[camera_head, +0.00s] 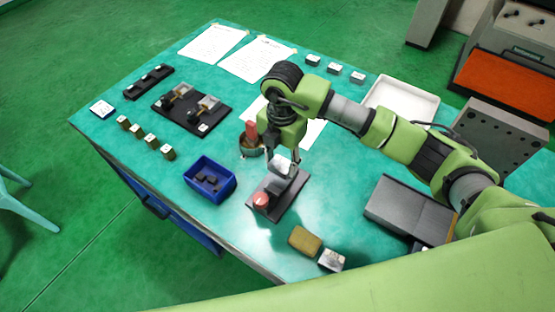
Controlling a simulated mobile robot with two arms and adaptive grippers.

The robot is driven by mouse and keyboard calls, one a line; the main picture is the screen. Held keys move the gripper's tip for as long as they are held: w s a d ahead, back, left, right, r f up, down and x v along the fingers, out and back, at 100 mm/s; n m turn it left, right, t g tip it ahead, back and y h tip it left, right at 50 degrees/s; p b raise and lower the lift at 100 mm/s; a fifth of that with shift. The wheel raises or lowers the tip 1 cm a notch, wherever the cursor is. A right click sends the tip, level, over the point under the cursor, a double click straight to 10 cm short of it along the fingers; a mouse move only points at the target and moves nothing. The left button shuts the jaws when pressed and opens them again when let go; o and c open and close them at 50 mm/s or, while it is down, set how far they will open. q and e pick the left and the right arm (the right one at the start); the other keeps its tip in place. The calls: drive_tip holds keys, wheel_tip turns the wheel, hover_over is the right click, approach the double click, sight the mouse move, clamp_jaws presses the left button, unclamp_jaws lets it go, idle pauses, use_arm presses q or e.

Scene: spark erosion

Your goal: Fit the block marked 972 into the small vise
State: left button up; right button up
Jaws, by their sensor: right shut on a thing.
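My right gripper (285,163) points down over a dark base plate (287,201) with a red round knob (261,199) at its near end, which looks like the small vise. The gripper is shut on a pale metal block (280,168), at or just above the plate's far part. I cannot read a number on the block, nor tell whether it touches the vise, as the fingers hide part of it. My left gripper is not in view.
A blue bin (209,192) with dark pieces stands to the left. A red-topped round thing (251,143) stands close behind. A tan block (304,241) and a silver block (332,259) lie nearer. A clamp fixture (173,119), white tray (377,94) and grey block (400,209) lie farther out.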

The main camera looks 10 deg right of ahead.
drive_tip(key=shift+f, duration=0.2)
drive_tip(key=shift+f+b, duration=0.25)
drive_tip(key=shift+b, duration=0.05)
drive_tip(key=shift+w+f+b, duration=0.1)
drive_tip(key=shift+f+b, duration=0.25)
drive_tip(key=shift+f, duration=0.25)
drive_tip(key=shift+f+b, duration=0.6)
drive_tip(key=shift+f, duration=0.2)
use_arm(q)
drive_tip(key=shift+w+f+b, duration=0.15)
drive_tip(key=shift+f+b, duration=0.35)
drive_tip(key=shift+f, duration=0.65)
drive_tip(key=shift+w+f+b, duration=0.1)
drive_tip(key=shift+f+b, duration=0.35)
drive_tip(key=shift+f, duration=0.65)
use_arm(e)
drive_tip(key=shift+f, duration=1.35)
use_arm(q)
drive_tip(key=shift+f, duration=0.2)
use_arm(e)
drive_tip(key=shift+f, duration=0.2)
drive_tip(key=o, duration=1.7)
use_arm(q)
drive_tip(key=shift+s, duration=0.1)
